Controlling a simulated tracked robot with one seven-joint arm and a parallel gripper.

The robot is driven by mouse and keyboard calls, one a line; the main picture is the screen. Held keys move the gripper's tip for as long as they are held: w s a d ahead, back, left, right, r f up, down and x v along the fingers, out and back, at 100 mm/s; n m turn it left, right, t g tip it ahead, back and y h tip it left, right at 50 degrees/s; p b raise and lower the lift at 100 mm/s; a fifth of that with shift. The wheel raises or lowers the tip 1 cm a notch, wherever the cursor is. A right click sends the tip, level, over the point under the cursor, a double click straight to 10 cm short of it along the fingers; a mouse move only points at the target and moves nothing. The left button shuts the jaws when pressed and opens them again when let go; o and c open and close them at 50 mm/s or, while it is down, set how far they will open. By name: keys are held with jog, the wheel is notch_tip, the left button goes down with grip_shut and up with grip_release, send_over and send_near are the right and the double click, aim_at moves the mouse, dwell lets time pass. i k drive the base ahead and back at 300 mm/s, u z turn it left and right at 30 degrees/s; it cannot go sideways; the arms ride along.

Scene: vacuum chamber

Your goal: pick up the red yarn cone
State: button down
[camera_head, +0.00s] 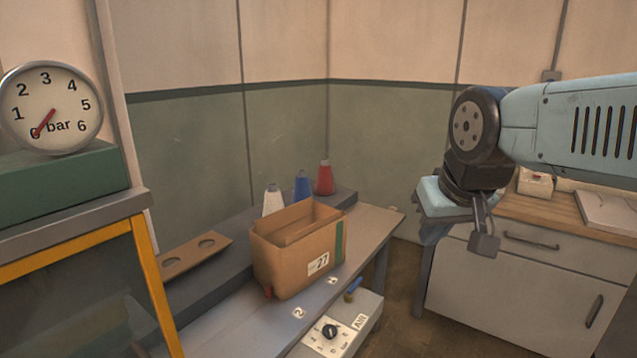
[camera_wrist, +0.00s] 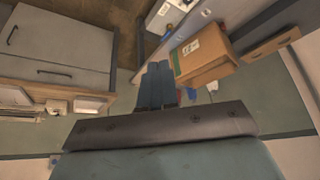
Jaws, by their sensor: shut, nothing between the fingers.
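The red yarn cone (camera_head: 325,178) stands upright on the raised back ledge of the bench, behind the cardboard box, in the head view. A blue cone (camera_head: 301,185) and a white cone (camera_head: 272,200) stand in a row to its left. My gripper (camera_head: 484,243) hangs to the right of the bench, well apart from the cones, in front of the cabinet. In the wrist view its two dark fingers (camera_wrist: 159,86) are together with nothing between them.
An open cardboard box (camera_head: 292,262) marked 27 stands on the bench in front of the cones; it also shows in the wrist view (camera_wrist: 203,50). A board with two holes (camera_head: 196,254) lies left. A control box (camera_head: 335,330) is at the front. A cabinet (camera_head: 530,280) stands right.

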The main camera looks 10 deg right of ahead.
aim_at(324, 184)
jog(key=z, duration=0.55)
jog(key=k, duration=0.65)
jog(key=z, duration=0.95)
jog(key=k, duration=0.7)
jog(key=z, duration=0.4)
jog(key=i, duration=1.7)
jog(key=u, duration=0.45)
jog(key=i, duration=1.05)
jog(key=u, duration=0.65)
jog(key=i, duration=1.05)
jog(key=u, duration=1.1)
jog(key=i, duration=0.8)
jog(key=u, duration=0.6)
